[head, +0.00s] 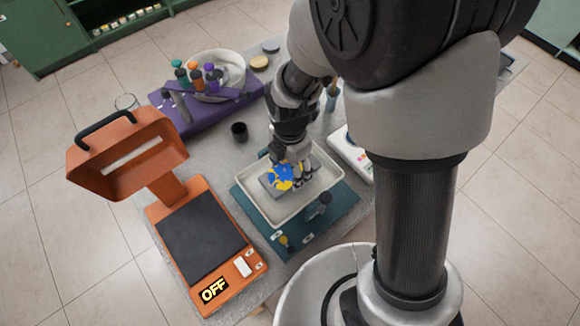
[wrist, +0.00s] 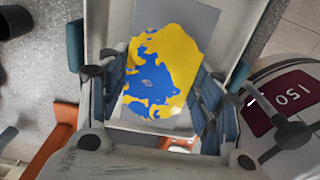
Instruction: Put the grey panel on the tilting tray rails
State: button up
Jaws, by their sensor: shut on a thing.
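The grey panel (head: 270,186) carries a patch of blue and yellow paint. It lies between the fingers of my gripper (head: 292,172) over the white tray (head: 262,214), within its rim as seen from the head. In the wrist view the panel (wrist: 190,17) fills the space between the two blue-padded fingers, and my gripper (wrist: 160,90) is shut on it. The tray stands on a teal base (head: 339,213) with knobs at its front. The rails are hard to make out, and I cannot tell whether the panel touches the tray.
An orange machine (head: 160,232) with a raised lid and an OFF sign stands at the left. A purple rack (head: 190,113) with bottles and a white bowl (head: 231,67) are behind. A dark cup (head: 239,131) stands near the tray. A white device (head: 347,148) is at the right.

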jog(key=o, duration=1.2)
jog(key=shift+f, duration=0.25)
notch_tip(320, 180, up, 12)
jog(key=p, duration=0.5)
notch_tip(320, 180, up, 11)
jog(key=m+t, duration=0.2)
jog(key=m, duration=1)
send_over(290, 171)
jog(key=s+d, duration=0.5)
jog(key=d, duration=0.1)
jog(key=s+d+r+m+t, duration=0.1)
jog(key=s+m, duration=0.2)
jog(key=m, duration=0.1)
jog(key=s+d+r+m, duration=0.2)
jog(key=m, duration=0.2)
jog(key=s+d+r+m+t, duration=0.1)
jog(key=s+d+m, duration=0.1)
jog(key=s+m, duration=0.1)
jog(key=shift+s+r+m+t+b, duration=0.3)
jog(key=shift+r+m, duration=0.1)
jog(key=shift+m, duration=0.5)
